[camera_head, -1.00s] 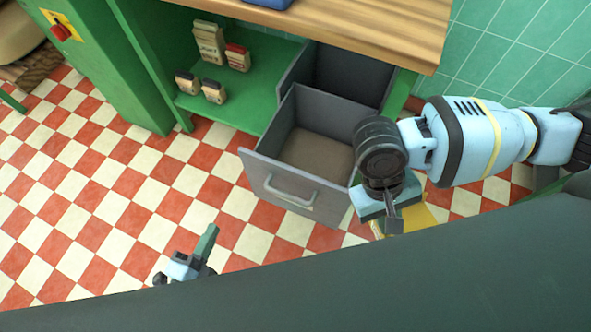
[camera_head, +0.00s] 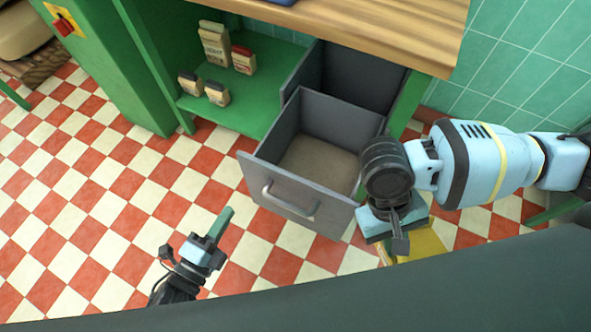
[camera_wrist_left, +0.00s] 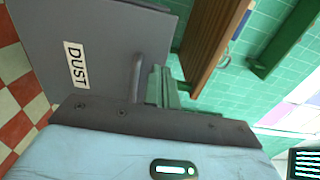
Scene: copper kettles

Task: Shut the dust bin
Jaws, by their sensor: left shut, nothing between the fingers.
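The dust bin (camera_head: 265,180) is a grey drawer with a bar handle (camera_head: 290,205) on its front, pulled out from under the wooden counter. Its inside is open to view, with a brown bottom. In the left wrist view its front (camera_wrist_left: 105,40) carries a white DUST label, with the handle (camera_wrist_left: 136,76) beside my fingers. My left gripper (camera_head: 223,222) is shut and empty, in front of the bin and left of the handle in the head view. I cannot tell whether it touches. My right gripper (camera_head: 400,240) hangs right of the bin; its finger state is unclear.
A second grey compartment (camera_head: 360,80) lies behind the bin under the counter (camera_head: 400,25). Small packets (camera_head: 215,42) stand on the green shelf (camera_head: 240,115) to the left. A yellow object (camera_head: 420,246) is below my right gripper. Checkered floor (camera_head: 100,215) is clear at left.

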